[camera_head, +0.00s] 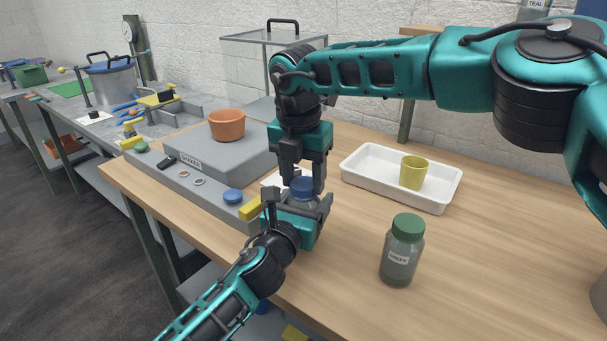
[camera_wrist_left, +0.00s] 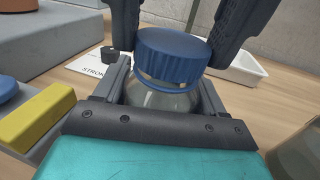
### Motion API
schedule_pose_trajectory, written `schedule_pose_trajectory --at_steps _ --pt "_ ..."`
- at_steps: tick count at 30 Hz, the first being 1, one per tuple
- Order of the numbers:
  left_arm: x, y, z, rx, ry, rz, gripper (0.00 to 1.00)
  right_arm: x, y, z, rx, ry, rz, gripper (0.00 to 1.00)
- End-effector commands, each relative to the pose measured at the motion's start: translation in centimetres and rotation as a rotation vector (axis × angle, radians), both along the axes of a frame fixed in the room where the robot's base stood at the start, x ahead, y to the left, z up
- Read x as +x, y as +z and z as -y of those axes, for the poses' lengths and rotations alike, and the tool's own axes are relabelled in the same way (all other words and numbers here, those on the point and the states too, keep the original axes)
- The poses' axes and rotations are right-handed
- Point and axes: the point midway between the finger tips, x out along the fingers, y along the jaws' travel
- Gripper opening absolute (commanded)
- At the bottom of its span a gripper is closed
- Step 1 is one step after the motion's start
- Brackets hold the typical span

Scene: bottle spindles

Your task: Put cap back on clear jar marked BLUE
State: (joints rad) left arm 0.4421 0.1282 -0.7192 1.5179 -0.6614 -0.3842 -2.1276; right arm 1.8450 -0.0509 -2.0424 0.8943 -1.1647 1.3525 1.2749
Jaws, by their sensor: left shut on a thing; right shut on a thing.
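The clear jar (camera_wrist_left: 160,95) stands between the fingers of my left gripper (camera_head: 297,205), which is shut on it. Its label is hidden, so I cannot read BLUE. A blue cap (camera_wrist_left: 172,47) sits over the jar's mouth and also shows in the head view (camera_head: 302,186). My right gripper (camera_head: 303,180) comes down from above and is shut on this cap. In the left wrist view a blue ring circles the neck just below the cap. The cap looks slightly tilted in that view; I cannot tell whether it is threaded on.
A green-capped jar (camera_head: 402,250) marked GREEN stands at the right front. A white tray (camera_head: 358,184) holds a yellow cup (camera_head: 413,172). A grey shaker block (camera_head: 200,160) bears a terracotta pot (camera_head: 227,124). Another blue cap (camera_head: 233,196) lies on the grey ledge beside a yellow block (camera_head: 250,209).

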Motion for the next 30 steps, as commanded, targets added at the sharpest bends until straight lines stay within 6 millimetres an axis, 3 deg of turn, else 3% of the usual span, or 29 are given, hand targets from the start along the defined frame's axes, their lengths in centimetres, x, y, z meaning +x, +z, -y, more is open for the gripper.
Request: schedule_pose_trajectory --at_steps 21,25,30 --pt "0.00 -0.06 -0.02 0.001 0.001 -0.001 0.00 0.38 -0.07 -0.18 0.001 -1.589 0.000 0.25" --pt "0.00 -0.06 -0.02 0.001 0.001 -0.001 0.00 0.43 -0.03 -0.13 0.001 -1.794 0.000 0.25" --pt "0.00 -0.07 -0.02 0.002 0.001 -0.001 0.00 0.43 -0.04 -0.04 -0.001 -1.898 0.001 0.25"
